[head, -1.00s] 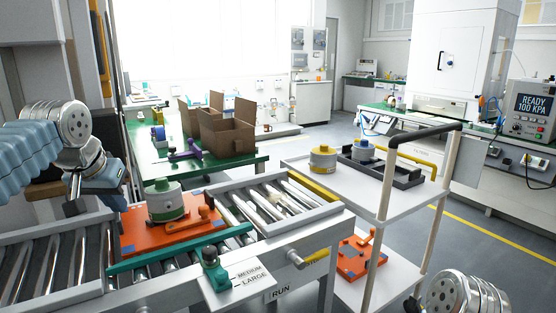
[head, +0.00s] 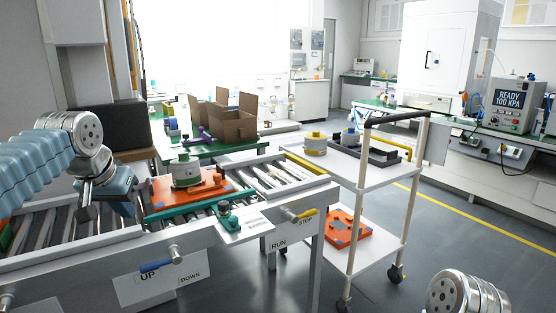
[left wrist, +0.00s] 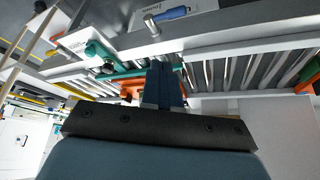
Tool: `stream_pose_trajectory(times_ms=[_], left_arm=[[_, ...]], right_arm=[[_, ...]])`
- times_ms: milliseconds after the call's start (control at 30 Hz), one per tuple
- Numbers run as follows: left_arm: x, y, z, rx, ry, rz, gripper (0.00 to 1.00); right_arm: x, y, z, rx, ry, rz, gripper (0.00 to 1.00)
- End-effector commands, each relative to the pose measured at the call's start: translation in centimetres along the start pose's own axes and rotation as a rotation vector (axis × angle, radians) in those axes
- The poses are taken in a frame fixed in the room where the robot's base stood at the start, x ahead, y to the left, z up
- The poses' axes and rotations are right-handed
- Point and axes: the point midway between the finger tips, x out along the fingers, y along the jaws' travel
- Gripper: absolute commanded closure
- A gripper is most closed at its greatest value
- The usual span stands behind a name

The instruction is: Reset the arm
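My left arm comes in from the left in the head view. Its gripper (head: 88,212) points down over the left part of the roller conveyor (head: 60,268). In the left wrist view the two blue fingers (left wrist: 163,84) are side by side, shut, with nothing seen between them. They are left of the orange plate (head: 215,181) with its grey-green canister (head: 186,172), apart from both. Part of my right arm shows at the bottom right edge of the head view; its gripper is out of view.
A blue UP/DOWN lever (head: 156,266) and a yellow-handled RUN/STOP lever (head: 302,215) are on the conveyor's front. A white trolley (head: 360,176) stands to the right, with a yellow-topped canister (head: 315,144) on it. Open grey floor lies in front of the trolley.

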Motion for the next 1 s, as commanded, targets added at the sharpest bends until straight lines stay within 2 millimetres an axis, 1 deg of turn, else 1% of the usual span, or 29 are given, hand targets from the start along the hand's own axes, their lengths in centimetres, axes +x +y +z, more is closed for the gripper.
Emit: stream_pose_trajectory(times_ms=[100,167,267,367,467,567,667,700,767,800,867,900,967,1000], left_arm=[[2.0,0.7,0.1,0.010,-0.012,0.013,1.00],[3.0,1.1,0.1,0.014,-0.016,0.021,1.00],[5.4,1.9,0.3,0.025,-0.029,0.039,1.00],[8.4,3.0,0.8,0.036,-0.045,0.060,1.00],[12.0,4.4,1.7,0.045,-0.066,0.089,1.00],[16.2,6.0,3.2,0.051,-0.091,0.124,1.00],[21.8,8.3,6.0,0.052,-0.130,0.172,1.00],[24.1,9.4,7.7,0.049,-0.148,0.195,1.00],[27.6,11.0,10.5,0.040,-0.176,0.227,1.00],[29.7,12.0,12.5,0.029,-0.194,0.248,1.00],[32.5,13.5,15.9,0.011,-0.224,0.277,1.00],[34.2,14.5,18.3,-0.003,-0.244,0.294,1.00],[36.3,15.8,22.2,-0.029,-0.275,0.317,1.00],[37.5,16.6,24.9,-0.049,-0.296,0.329,1.00]], right_arm=[[0.0,0.0,0.0,0.000,-0.001,0.000,0.57],[0.0,0.0,0.1,0.000,-0.001,0.000,0.57],[0.0,0.0,0.1,0.000,-0.001,0.000,0.57],[0.0,0.0,0.1,0.000,-0.001,0.000,0.57],[0.0,0.0,0.1,0.000,-0.001,0.000,0.57],[0.0,0.0,0.1,0.000,-0.001,0.000,0.57],[0.0,0.0,0.1,0.000,-0.001,0.000,0.57],[0.0,0.0,0.1,0.000,-0.001,0.000,0.57],[0.0,0.0,0.1,0.000,-0.001,0.000,0.57],[0.0,0.0,0.1,0.000,-0.001,0.000,0.57],[0.0,0.0,0.1,0.000,-0.001,0.000,0.57],[0.0,0.0,0.1,0.000,-0.001,0.000,0.57],[0.0,0.0,0.1,0.000,-0.001,0.000,0.57],[0.0,0.0,0.1,0.000,-0.001,0.000,0.57]])
